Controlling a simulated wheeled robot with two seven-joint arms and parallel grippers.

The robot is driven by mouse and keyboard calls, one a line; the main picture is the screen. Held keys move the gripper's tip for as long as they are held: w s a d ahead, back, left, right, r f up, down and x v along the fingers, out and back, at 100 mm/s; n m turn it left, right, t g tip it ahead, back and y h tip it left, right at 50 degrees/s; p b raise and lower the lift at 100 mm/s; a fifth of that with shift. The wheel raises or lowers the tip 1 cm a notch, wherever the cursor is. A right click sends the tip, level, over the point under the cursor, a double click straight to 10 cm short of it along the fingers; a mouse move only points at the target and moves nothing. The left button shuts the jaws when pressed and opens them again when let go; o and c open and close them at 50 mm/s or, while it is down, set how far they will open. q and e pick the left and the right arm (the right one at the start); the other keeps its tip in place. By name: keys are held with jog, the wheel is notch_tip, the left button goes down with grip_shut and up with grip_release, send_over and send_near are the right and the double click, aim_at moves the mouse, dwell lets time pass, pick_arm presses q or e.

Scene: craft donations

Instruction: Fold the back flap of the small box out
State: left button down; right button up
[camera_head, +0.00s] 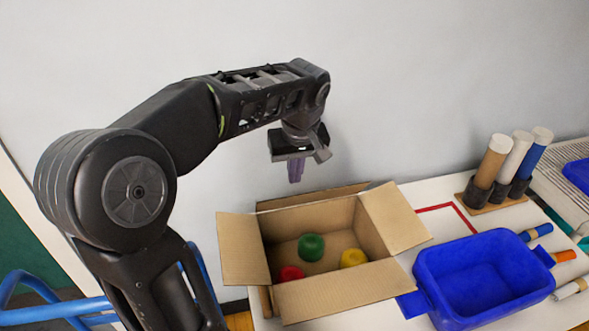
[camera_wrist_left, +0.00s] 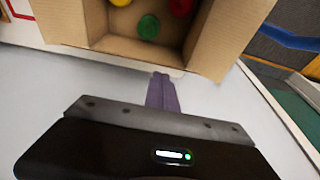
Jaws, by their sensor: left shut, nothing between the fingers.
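The small box (camera_head: 308,219) is an open cardboard box on the white table. Its left flap (camera_head: 242,250), right flap (camera_head: 396,217) and front flap (camera_head: 335,290) are spread outward. The back flap (camera_head: 312,194) shows as a narrow strip just behind the back rim, on the outer side; its exact angle is hard to tell. Green (camera_head: 311,247), red (camera_head: 290,273) and yellow (camera_head: 353,258) round pieces lie inside. My left gripper (camera_head: 296,180) is shut and empty, above and behind the back rim. Its purple fingers (camera_wrist_left: 161,78) point toward the box's back edge in the left wrist view. My right gripper is not in view.
A blue bin (camera_head: 483,275) stands right of the box. A rack with tan, white and blue tubes (camera_head: 493,161) stands at the back right, near a red taped outline (camera_head: 440,208). Several markers (camera_head: 563,256) lie right of the bin. A plain wall rises behind the table.

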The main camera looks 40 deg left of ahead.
aim_at(291, 197)
pick_arm(q)
jog(key=s+d+b+x, duration=0.1)
jog(key=b+x, duration=0.5)
jog(key=x, duration=0.3)
jog(key=shift+d+f+b, duration=0.25)
jog(key=shift+d+b, duration=0.1)
jog(key=shift+b, duration=0.05)
jog(key=shift+a, duration=0.1)
jog(key=shift+w+a, duration=0.4)
jog(key=shift+a, duration=0.2)
jog(key=shift+w+a+p, duration=0.4)
jog(key=shift+w+a, duration=0.05)
jog(key=shift+a, duration=0.2)
jog(key=shift+w+a, duration=0.45)
jog(key=shift+a, duration=0.2)
jog(key=shift+p, duration=0.3)
